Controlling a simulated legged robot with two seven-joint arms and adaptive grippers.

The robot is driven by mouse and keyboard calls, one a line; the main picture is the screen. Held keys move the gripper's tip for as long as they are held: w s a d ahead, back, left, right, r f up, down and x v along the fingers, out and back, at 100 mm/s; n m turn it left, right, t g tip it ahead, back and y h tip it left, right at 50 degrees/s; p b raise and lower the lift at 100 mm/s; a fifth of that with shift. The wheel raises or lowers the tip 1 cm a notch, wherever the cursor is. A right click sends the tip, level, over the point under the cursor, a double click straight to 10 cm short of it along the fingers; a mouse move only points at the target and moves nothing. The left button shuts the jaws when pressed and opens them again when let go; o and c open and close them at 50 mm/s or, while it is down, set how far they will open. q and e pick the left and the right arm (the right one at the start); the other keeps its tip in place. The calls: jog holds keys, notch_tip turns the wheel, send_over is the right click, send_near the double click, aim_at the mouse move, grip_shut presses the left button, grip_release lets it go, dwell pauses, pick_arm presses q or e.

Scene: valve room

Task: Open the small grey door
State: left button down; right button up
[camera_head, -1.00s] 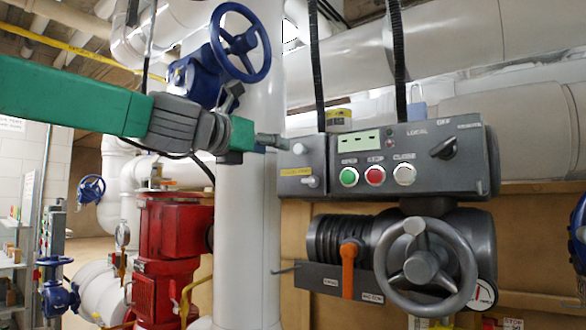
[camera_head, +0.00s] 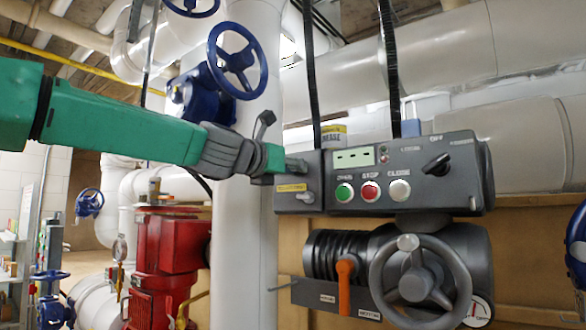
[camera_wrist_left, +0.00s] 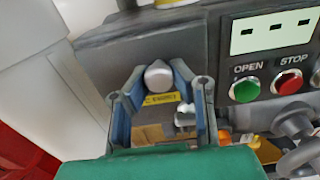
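The small grey door (camera_head: 285,200) is the left section of the grey control box. It carries a yellow label and a lower silver knob (camera_head: 308,197), and looks shut. My left gripper (camera_head: 294,165) is at the door's upper part, hiding the upper knob in the head view. In the left wrist view the door (camera_wrist_left: 105,55) fills the middle. Its upper round knob (camera_wrist_left: 158,76) shows between the spread, open fingers; whether they touch it I cannot tell. The lower knob (camera_wrist_left: 186,117) shows beside the right finger. My right gripper is not in view.
Right of the door are green, red and white buttons (camera_head: 400,190) and a black selector knob (camera_head: 437,165). A grey handwheel (camera_head: 420,285) and orange lever (camera_head: 346,270) sit below. A white vertical pipe (camera_head: 245,240) and red valve body (camera_head: 170,245) stand left.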

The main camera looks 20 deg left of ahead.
pick_arm(q)
jog(key=shift+d+r, duration=0.15)
jog(key=shift+r, duration=0.05)
jog(key=shift+w+a, duration=0.15)
jog(key=shift+a, duration=0.15)
jog(key=shift+d, duration=0.1)
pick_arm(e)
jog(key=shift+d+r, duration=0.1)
pick_arm(q)
jog(key=shift+h, duration=0.3)
jog(key=shift+m+p, duration=0.3)
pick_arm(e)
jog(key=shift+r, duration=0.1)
